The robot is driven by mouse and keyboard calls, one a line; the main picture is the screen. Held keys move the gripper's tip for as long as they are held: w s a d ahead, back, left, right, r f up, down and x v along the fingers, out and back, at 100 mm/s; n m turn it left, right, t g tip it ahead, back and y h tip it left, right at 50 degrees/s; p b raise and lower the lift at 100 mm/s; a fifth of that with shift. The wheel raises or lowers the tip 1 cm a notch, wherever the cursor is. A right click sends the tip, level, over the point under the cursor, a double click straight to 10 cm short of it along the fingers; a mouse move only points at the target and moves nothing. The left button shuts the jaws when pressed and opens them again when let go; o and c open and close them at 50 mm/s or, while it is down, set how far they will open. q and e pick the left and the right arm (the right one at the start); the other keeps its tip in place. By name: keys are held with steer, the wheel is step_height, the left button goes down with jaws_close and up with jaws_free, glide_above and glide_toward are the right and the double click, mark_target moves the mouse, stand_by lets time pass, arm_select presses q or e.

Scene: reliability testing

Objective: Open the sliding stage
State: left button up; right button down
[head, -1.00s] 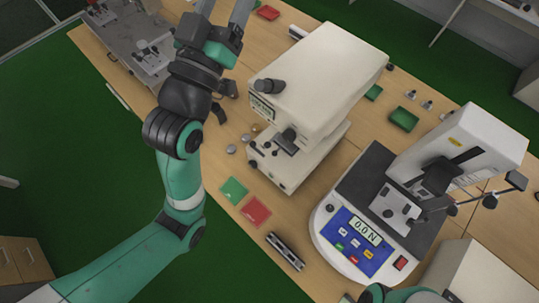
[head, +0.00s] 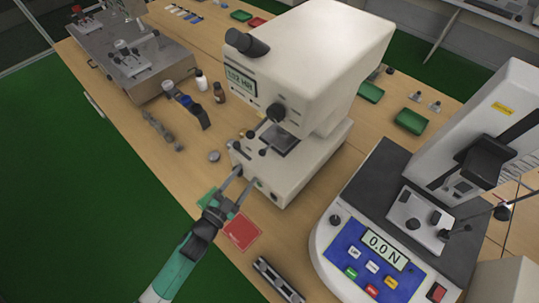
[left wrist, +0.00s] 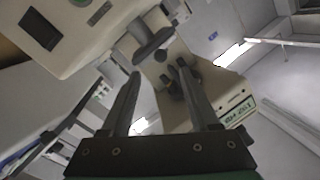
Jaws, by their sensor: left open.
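The white hardness tester (head: 318,55) stands mid-table. Its small grey sliding stage (head: 281,140) sits on the base under the head, with small black knobs (head: 250,136) at the left front. My left gripper (head: 246,178) is open and empty at the front of the tester's base, its two fingers pointing up toward it. In the left wrist view the open fingers (left wrist: 158,72) point at the tester, and its display (left wrist: 238,112) appears tilted. I cannot tell whether the fingertips touch it. My right gripper is not in view.
A force tester (head: 375,250) reading 0.0 N stands at the right. A red card (head: 242,232) and a black metal bar (head: 278,280) lie near the front edge. Green trays (head: 411,121) lie behind.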

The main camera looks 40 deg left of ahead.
mark_target(262, 152)
arm_select(q)
steer(key=w, duration=0.3)
steer(key=w+a+b, duration=0.1)
steer(key=w, duration=0.3)
steer(key=w+a, duration=0.1)
steer(key=w, duration=0.2)
steer(key=shift+w, duration=0.35)
jaws_close()
stand_by(0.8)
